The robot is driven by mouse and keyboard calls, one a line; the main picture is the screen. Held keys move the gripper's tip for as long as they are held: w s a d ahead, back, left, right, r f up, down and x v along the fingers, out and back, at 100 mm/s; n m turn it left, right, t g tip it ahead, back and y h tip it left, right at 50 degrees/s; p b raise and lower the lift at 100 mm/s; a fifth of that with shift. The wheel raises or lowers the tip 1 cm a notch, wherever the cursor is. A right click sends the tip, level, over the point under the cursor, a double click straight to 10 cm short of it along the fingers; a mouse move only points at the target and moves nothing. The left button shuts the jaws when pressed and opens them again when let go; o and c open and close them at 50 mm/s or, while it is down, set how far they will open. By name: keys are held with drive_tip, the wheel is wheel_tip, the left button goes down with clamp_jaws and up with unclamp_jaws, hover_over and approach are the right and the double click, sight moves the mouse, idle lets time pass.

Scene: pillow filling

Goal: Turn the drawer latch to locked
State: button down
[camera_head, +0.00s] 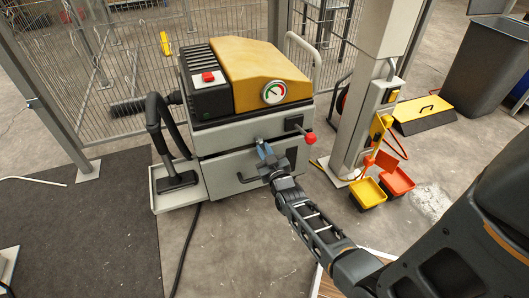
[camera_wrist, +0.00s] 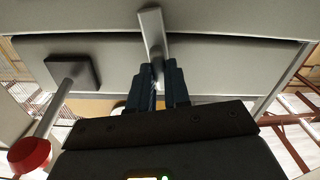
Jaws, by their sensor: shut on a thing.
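The drawer latch (camera_wrist: 151,30) is a pale grey bar on the cabinet front in the wrist view. It stands nearly upright in that picture, slightly tilted, and crosses the dark seam between two grey panels. My gripper (camera_wrist: 164,78) is shut on its lower end there, with the dark blue fingers on both sides. The gripped end is partly hidden between the fingers. In the head view my gripper (camera_head: 265,150) is at the front of the machine, and the latch is mostly hidden by it. The drawer front (camera_head: 222,167) is below the seam and looks closed.
A lever with a red knob (camera_head: 309,138) sticks out just right of my gripper; the knob shows at lower left in the wrist view (camera_wrist: 30,156). A drawer handle (camera_head: 249,179) is low on the left. Yellow and orange scoops (camera_head: 367,192) lie by the post.

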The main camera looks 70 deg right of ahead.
drive_tip(key=shift+m, duration=1.1)
drive_tip(key=c, duration=1.1)
unclamp_jaws()
drive_tip(key=p+v, duration=0.2)
drive_tip(key=v, duration=0.6)
drive_tip(key=shift+s, duration=0.1)
